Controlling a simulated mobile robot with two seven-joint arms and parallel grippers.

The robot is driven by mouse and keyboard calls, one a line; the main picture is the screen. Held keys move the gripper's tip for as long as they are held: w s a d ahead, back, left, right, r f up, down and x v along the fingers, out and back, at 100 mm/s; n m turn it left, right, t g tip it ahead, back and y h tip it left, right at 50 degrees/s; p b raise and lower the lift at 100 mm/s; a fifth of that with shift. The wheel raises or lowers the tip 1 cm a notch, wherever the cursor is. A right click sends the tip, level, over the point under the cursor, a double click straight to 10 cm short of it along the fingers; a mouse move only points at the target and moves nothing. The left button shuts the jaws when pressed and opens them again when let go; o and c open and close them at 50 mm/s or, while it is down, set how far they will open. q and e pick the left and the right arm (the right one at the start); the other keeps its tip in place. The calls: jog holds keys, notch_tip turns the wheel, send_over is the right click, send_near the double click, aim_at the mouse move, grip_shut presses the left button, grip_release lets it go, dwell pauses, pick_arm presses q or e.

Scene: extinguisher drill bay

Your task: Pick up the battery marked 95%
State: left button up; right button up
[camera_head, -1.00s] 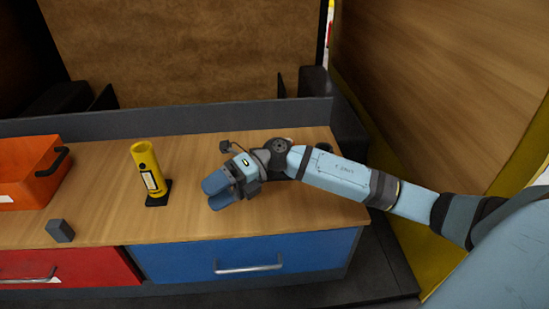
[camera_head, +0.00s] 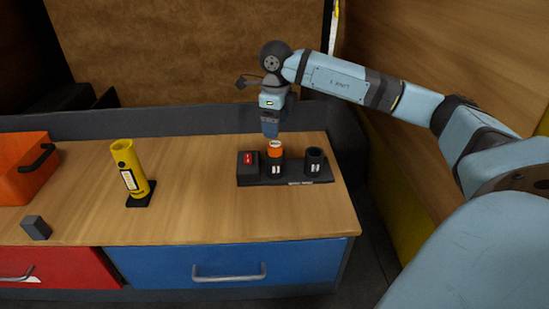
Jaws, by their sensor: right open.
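An orange-topped battery (camera_head: 275,150) stands upright in the middle of a black charger (camera_head: 255,180) on the wooden counter. I cannot read any 95% mark on it at this size. My right gripper (camera_head: 270,132) points down just above the battery's top. It is open, though its fingers overlap in this view, and nothing shows between them. I cannot tell whether the fingertips touch the battery. My left gripper is not in view.
The charger has a red display (camera_head: 248,158) on its left and a black socket (camera_head: 315,160) on its right. A yellow flashlight-like cylinder (camera_head: 128,172), a small grey block (camera_head: 36,227) and an orange bin (camera_head: 20,178) are further left. The counter's front middle is clear.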

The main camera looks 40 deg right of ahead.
aim_at(275, 144)
notch_tip(275, 144, down, 3)
jog(key=shift+r, duration=0.15)
jog(key=f, duration=0.4)
jog(key=shift+w+d+f+p, duration=0.15)
jog(key=shift+w+p, duration=0.05)
jog(key=shift+p, duration=0.2)
jog(key=shift+f, duration=0.45)
jog(key=c, duration=1.1)
jog(key=shift+r, duration=0.15)
